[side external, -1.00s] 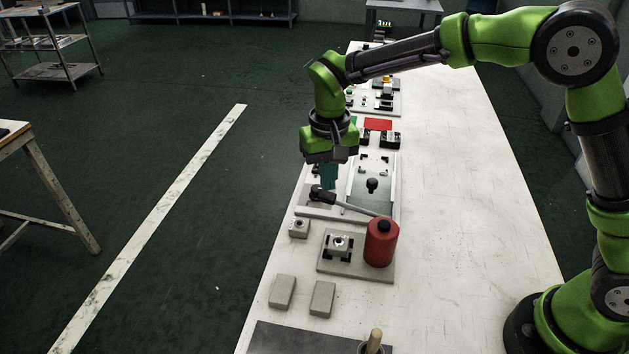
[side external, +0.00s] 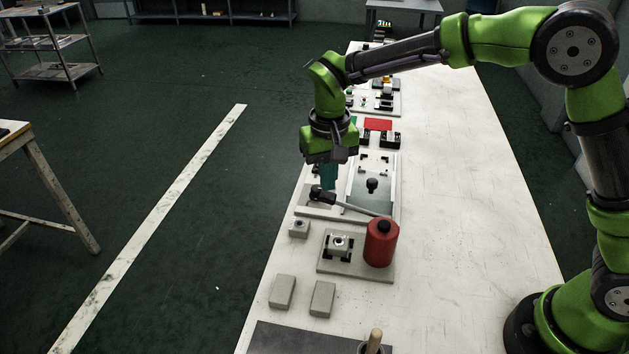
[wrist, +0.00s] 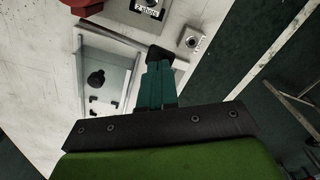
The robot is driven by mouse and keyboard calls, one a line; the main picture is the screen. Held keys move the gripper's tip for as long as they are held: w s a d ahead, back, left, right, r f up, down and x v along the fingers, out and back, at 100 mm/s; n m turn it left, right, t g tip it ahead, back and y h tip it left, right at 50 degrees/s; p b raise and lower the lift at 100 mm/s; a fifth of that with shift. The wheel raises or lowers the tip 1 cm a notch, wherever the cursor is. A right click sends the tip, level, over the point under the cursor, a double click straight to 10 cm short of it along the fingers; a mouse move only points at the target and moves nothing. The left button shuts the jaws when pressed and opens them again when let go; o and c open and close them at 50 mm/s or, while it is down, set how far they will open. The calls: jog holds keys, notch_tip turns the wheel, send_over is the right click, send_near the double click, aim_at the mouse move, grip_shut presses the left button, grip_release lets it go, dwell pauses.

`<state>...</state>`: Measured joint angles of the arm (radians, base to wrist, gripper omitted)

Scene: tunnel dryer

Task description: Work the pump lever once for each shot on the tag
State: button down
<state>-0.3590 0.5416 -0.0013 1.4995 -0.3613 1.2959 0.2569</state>
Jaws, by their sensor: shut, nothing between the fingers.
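The red pump (side external: 381,243) stands on a grey plate on the bench, and its edge shows at the top of the wrist view (wrist: 78,3). Its grey lever (side external: 352,207) reaches out to the left, ending in a black knob (side external: 321,194). My gripper (side external: 329,187), with teal fingers, is shut and empty, pointing down at the knob. In the wrist view the fingertips (wrist: 159,64) are right by the knob (wrist: 158,53); I cannot tell whether they touch. A tag (wrist: 149,11) on the plate reads what looks like "2 shots".
A small grey block with a button (side external: 299,228) sits left of the plate. Two plain grey blocks (side external: 282,291) lie nearer the camera. A pale tray with a black knob (side external: 372,186) lies beyond the lever. The bench's right side is clear.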

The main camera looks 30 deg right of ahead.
aim_at(327, 195)
jog(key=shift+f, duration=2.95)
jog(key=shift+r, duration=0.1)
jog(key=shift+r, duration=3.9)
notch_tip(327, 195, up, 4)
jog(key=shift+f, duration=3.05)
jog(key=shift+f, duration=0.1)
